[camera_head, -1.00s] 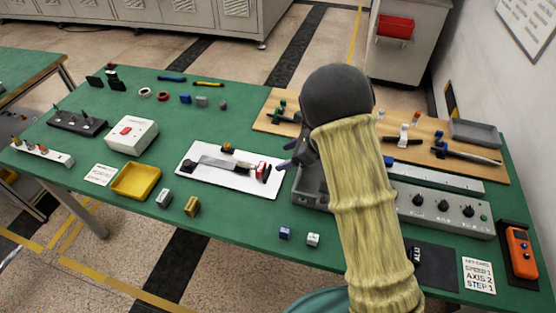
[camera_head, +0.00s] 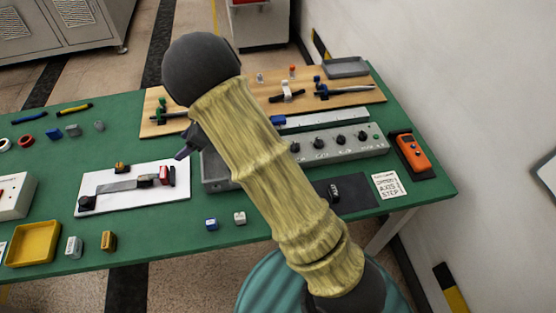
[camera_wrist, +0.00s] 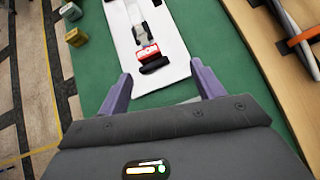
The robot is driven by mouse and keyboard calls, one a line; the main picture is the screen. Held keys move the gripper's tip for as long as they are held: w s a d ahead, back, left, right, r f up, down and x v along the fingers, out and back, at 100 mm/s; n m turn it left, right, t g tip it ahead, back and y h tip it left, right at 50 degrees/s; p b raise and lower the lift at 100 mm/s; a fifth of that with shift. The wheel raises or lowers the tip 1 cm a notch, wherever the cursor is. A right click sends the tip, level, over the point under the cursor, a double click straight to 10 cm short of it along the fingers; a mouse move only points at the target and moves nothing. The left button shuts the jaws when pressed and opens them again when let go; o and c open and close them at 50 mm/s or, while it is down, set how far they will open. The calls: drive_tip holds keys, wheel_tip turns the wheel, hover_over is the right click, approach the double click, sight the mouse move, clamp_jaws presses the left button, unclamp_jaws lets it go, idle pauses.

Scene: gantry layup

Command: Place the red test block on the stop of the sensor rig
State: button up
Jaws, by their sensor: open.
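The sensor rig is a white plate (camera_head: 121,203) with a grey rail on the green table; it also shows in the wrist view (camera_wrist: 172,38). A red block with a white face (camera_head: 164,174) is at the rail's right end. In the wrist view the red block (camera_wrist: 143,54) lies just beyond a black piece (camera_wrist: 154,66); I cannot tell whether they touch. My gripper (camera_wrist: 160,73) is open and empty, its purple fingers apart on the near side of the black piece. In the head view one fingertip (camera_head: 183,153) shows right of the plate; my arm hides the rest.
A grey control box (camera_head: 345,150) with knobs stands right of the rig, partly behind my arm. A wooden board (camera_head: 215,118) with tools lies behind. A yellow tray (camera_head: 33,244) and small blocks stand at the front left.

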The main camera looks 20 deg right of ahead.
drive_tip(key=d+r+m+t+h, duration=0.35)
drive_tip(key=d+m, duration=0.55)
drive_tip(key=m, duration=0.5)
drive_tip(key=d+r+m+t+h, duration=0.3)
drive_tip(key=d+r+m, duration=0.2)
drive_tip(key=d+m, duration=0.6)
drive_tip(key=s+d+m+g+h, duration=0.1)
drive_tip(key=s+d+m+g, duration=0.1)
drive_tip(key=s+m, duration=0.8)
drive_tip(key=s+d+f+m+g+h, duration=0.1)
drive_tip(key=s+m+g, duration=0.3)
drive_tip(key=s+m, duration=0.7)
drive_tip(key=d+m, duration=0.1)
drive_tip(key=m, duration=0.3)
drive_tip(key=shift+d+f+m, duration=0.15)
drive_tip(key=shift+m, duration=0.15)
drive_tip(key=shift+w+h, duration=0.1)
drive_tip(key=shift+h, duration=0.15)
